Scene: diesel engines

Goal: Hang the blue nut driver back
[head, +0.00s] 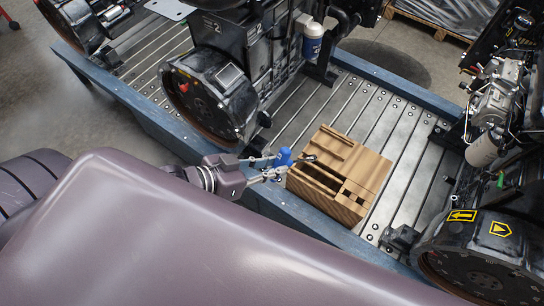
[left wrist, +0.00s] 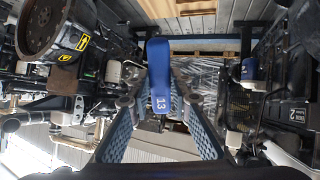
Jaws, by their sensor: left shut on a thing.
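The blue nut driver (head: 284,157) is in my left gripper (head: 274,168), beside the left edge of the wooden rack in the head view. In the left wrist view the blue handle (left wrist: 158,68), marked 13, stands between the two fingers (left wrist: 158,100) of my left gripper, which is shut on it. The shaft is mostly hidden. The wooden rack (head: 372,172) has slots and square openings in its top and sits on the slatted metal bed. I cannot tell whether the driver touches the rack. My right gripper is not in view.
A dark engine (head: 215,95) stands behind and left of the rack, with a blue and white filter (head: 312,42). Another engine (head: 490,245) stands at the right. A blue rail (head: 395,78) edges the bed. The slatted bed (head: 415,150) right of the rack is clear.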

